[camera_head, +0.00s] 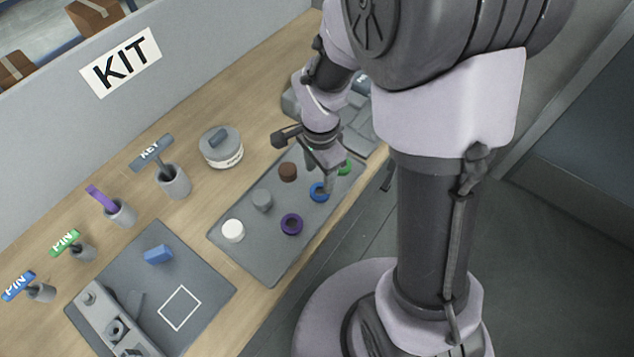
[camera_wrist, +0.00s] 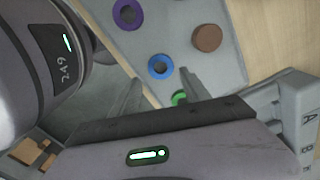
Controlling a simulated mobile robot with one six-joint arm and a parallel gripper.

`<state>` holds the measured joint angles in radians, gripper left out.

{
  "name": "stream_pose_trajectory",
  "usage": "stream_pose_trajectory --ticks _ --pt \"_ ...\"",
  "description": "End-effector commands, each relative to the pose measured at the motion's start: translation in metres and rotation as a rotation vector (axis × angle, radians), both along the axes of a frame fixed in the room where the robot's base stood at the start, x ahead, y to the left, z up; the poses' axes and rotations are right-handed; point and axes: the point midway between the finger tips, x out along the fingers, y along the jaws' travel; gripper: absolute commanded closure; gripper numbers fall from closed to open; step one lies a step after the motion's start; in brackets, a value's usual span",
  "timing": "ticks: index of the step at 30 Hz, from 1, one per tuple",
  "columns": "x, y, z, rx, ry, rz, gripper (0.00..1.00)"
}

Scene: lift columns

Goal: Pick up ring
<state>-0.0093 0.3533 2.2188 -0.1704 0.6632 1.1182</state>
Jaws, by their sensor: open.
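Three rings lie on a grey mat (camera_head: 245,245). The purple ring (camera_head: 291,232) is at the mat's front edge and shows at the top of the wrist view (camera_wrist: 118,14). The blue ring (camera_head: 313,191) is farther right and shows near the centre of the wrist view (camera_wrist: 150,68). The green ring (camera_head: 346,168) is farthest right; in the wrist view (camera_wrist: 176,98) it is partly hidden by my gripper's body. My gripper (camera_wrist: 160,82) is open and empty. Its fingers point down close to the blue and green rings. In the head view, a finger partly covers the blue ring; contact cannot be told.
A brown round piece (camera_head: 288,171), a grey piece (camera_head: 262,199) and a white piece (camera_head: 233,230) also stand on the mat. A dark tray (camera_head: 205,290) with a blue block (camera_head: 158,254) is at lower left.

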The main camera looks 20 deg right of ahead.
Motion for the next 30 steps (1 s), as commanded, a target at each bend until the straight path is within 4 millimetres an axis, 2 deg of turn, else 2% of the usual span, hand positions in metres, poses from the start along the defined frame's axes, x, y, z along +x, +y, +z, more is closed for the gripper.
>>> stream_pose_trajectory --ticks 1,8,13,19,20,27,30 --pt "0.0 0.0 -0.011 0.0 0.0 0.001 0.45" --pt "0.001 -0.001 -0.034 0.0 0.0 0.0 0.45" --pt "0.002 -0.002 -0.069 0.0 0.001 0.0 0.45" --pt "0.002 -0.002 -0.069 0.0 -0.003 0.001 0.45" --pt "0.002 -0.002 -0.069 0.0 -0.003 0.001 0.47" --pt "0.002 -0.002 -0.069 0.0 -0.002 0.001 0.95" --pt "0.002 -0.002 -0.068 0.0 -0.002 0.001 0.97"
